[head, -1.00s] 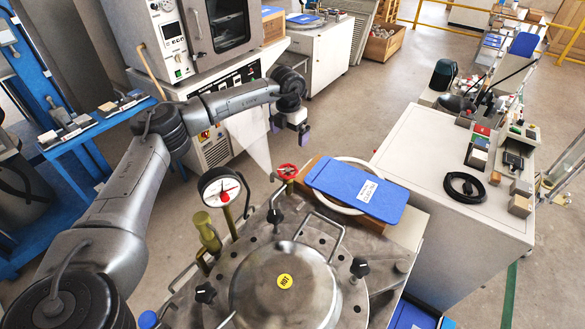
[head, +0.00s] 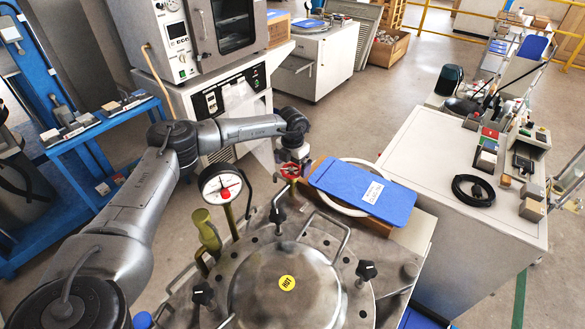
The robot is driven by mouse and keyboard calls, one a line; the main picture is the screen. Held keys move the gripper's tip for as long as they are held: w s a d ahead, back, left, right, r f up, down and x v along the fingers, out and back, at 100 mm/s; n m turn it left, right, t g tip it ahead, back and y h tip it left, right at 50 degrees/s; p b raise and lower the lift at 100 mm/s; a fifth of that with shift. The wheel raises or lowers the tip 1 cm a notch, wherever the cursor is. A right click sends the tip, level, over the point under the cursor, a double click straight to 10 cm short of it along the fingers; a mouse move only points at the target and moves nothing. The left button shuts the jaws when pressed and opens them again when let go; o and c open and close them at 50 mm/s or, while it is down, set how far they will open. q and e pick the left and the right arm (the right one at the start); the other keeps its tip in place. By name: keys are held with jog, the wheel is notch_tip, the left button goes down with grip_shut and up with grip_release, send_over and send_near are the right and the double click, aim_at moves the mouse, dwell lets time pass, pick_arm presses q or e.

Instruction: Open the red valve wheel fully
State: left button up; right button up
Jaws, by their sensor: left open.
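The red valve wheel (head: 291,171) sits at the back of the round steel vessel (head: 284,290), just left of the blue clipboard. My left gripper (head: 292,168) points down right at the wheel. It is open, with its fingers at the wheel's rim, and it partly covers the wheel. I cannot tell whether the fingers touch it. My right gripper is not in view.
A pressure gauge (head: 220,184) stands left of the wheel. A blue clipboard (head: 360,192) lies on a box right of it. Black clamp knobs (head: 366,270) and a metal handle (head: 325,232) ring the lid, which bears a yellow HOT label. A white cabinet (head: 430,170) stands at the right.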

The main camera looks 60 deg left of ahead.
pick_arm(q)
jog(key=shift+f, duration=0.35)
jog(key=shift+r, duration=0.1)
jog(key=c, duration=0.9)
